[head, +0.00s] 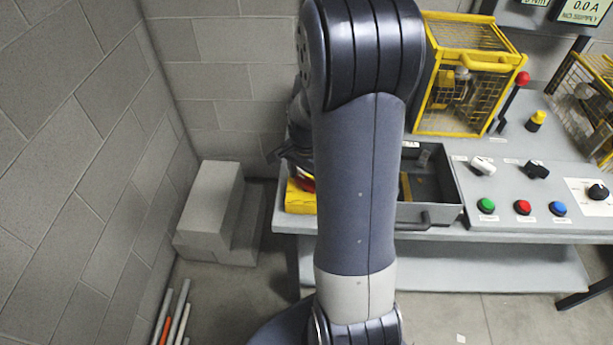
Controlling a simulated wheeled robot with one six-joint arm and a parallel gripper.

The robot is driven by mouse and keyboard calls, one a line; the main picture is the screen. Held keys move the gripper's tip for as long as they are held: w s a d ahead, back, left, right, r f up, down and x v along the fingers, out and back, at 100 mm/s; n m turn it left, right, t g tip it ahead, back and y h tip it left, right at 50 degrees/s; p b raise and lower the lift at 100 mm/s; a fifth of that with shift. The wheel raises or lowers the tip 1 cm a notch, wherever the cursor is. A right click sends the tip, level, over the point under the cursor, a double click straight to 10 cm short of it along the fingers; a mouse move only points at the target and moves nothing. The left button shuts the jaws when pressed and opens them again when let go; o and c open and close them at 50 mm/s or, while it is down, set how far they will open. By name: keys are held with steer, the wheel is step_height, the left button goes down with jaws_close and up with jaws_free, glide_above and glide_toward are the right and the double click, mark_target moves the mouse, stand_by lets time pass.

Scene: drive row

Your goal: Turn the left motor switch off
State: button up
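Several switches sit on the grey control panel (545,222) at the right. A white-handled rotary knob (482,165) is the leftmost, with a black-handled knob (536,170) beside it. Another black knob (598,192) sits on a white plate at the right edge. The labels are too small to read, so I cannot tell which is the left motor switch. My gripper (282,157) is at the bench's left end, above a yellow item, well left of the knobs. My arm hides much of it, and its opening is unclear.
A yellow cage (465,75) stands behind the panel, with a red-knobbed lever (522,78) beside it. Green (486,205), red (522,207) and blue (557,208) buttons line the front. Grey block steps (210,205) stand left.

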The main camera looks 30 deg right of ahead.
steer(key=c, duration=0.7)
steer(key=n, duration=0.3)
steer(key=shift+n+b, duration=0.4)
steer(key=shift+n, duration=1.5)
steer(key=o, duration=1)
steer(key=shift+c, duration=0.2)
